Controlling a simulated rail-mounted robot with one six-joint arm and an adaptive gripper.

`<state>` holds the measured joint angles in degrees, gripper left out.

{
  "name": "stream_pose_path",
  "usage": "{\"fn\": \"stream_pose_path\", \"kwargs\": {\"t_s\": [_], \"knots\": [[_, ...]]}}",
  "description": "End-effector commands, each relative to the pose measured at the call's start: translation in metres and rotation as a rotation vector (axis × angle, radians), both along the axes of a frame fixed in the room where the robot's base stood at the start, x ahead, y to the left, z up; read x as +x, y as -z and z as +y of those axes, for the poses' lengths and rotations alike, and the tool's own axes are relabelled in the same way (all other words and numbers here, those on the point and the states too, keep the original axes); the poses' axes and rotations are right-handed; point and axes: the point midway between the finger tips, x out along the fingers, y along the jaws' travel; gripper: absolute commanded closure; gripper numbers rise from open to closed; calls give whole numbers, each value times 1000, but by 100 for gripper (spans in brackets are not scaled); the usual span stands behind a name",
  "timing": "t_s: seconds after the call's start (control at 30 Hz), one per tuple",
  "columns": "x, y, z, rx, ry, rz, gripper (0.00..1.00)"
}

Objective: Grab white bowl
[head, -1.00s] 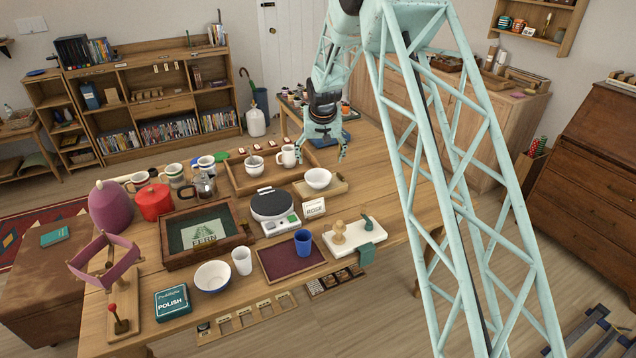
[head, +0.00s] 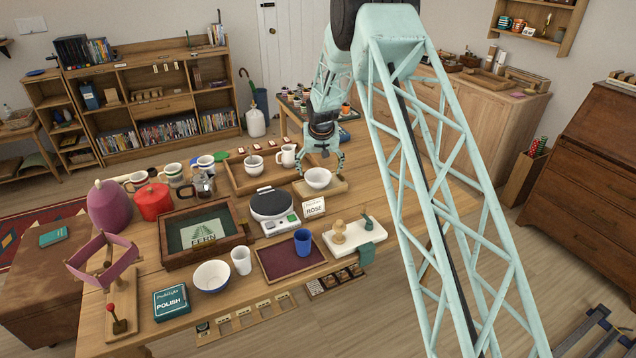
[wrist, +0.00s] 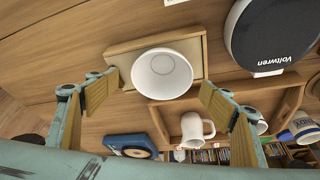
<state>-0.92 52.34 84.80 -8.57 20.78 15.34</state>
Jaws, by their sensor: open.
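A white bowl (head: 318,178) stands upright on a small wooden board (head: 334,188) in the head view, behind the card marked ROSE. It also shows in the wrist view (wrist: 162,74), near the middle and empty inside. My gripper (head: 320,160) is open in the head view, just above and behind the bowl. In the wrist view the two wood-coloured finger pads (wrist: 152,97) stand apart, one to each side of the bowl's lower edge. No contact with the bowl shows. Another white-and-blue bowl (head: 211,277) stands at the table's front.
A wooden tray (head: 240,185) with a cup (head: 254,164) and a white mug (head: 286,156) lies left of the bowl. A round-topped scale (head: 271,205) stands in front of that tray. The card marked ROSE (head: 313,207) stands close before the board. A blue object (wrist: 130,146) lies behind it.

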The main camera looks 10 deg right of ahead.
Motion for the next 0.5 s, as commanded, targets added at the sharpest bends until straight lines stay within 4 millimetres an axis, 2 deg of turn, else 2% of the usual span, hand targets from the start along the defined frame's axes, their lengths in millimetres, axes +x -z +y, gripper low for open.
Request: {"fn": "stream_pose_path", "kwargs": {"t_s": [0.5], "knots": [[2, 4, 0, 0, 0, 0, 25]]}}
